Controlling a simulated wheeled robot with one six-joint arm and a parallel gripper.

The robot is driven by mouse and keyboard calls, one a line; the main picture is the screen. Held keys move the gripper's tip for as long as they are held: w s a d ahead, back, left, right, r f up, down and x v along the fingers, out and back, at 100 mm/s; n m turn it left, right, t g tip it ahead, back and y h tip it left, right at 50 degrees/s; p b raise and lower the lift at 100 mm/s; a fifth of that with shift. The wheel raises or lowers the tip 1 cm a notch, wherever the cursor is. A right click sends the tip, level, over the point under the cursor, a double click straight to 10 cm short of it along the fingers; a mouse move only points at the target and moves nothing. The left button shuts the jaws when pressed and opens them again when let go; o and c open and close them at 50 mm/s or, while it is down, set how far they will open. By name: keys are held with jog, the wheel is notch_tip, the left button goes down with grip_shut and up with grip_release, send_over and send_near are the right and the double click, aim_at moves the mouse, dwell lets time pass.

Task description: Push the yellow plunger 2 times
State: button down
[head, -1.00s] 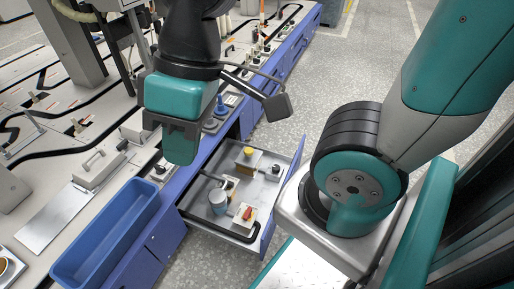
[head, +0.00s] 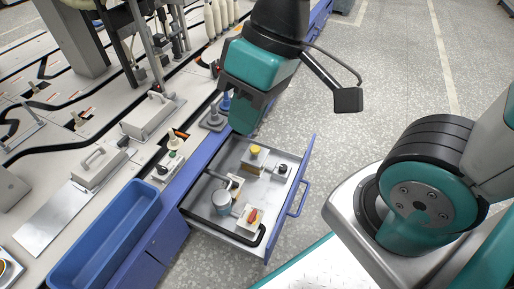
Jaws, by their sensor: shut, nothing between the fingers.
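The yellow plunger (head: 255,150) is a small round yellow cap on top of a pale box (head: 251,160), inside an open metal drawer (head: 187,222). My gripper (head: 243,127) is teal and dark grey, with its fingers shut and empty. In the head view it appears just above and left of the yellow plunger, apart from it. How high it is over the drawer is hard to tell.
A blue bin (head: 105,240) stands left. Floor right of the drawer is clear.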

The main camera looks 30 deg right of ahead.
jog(key=w+f+m+t+y, duration=0.1)
jog(key=w+f+m, duration=0.25)
jog(key=w, duration=0.35)
jog(key=w+f+m+t, duration=0.1)
jog(key=w+f+m, duration=0.1)
jog(key=w+m, duration=0.3)
jog(key=m+t+h, duration=0.3)
jog(key=m+t, duration=0.4)
jog(key=m, duration=1.5)
send_over(255, 149)
notch_tip(255, 149, down, 31)
jog(key=shift+a+f, duration=0.1)
notch_tip(255, 149, down, 7)
jog(key=b, duration=0.6)
jog(key=shift+f+b, duration=0.55)
jog(key=shift+f, duration=0.25)
jog(key=shift+f, duration=0.1)
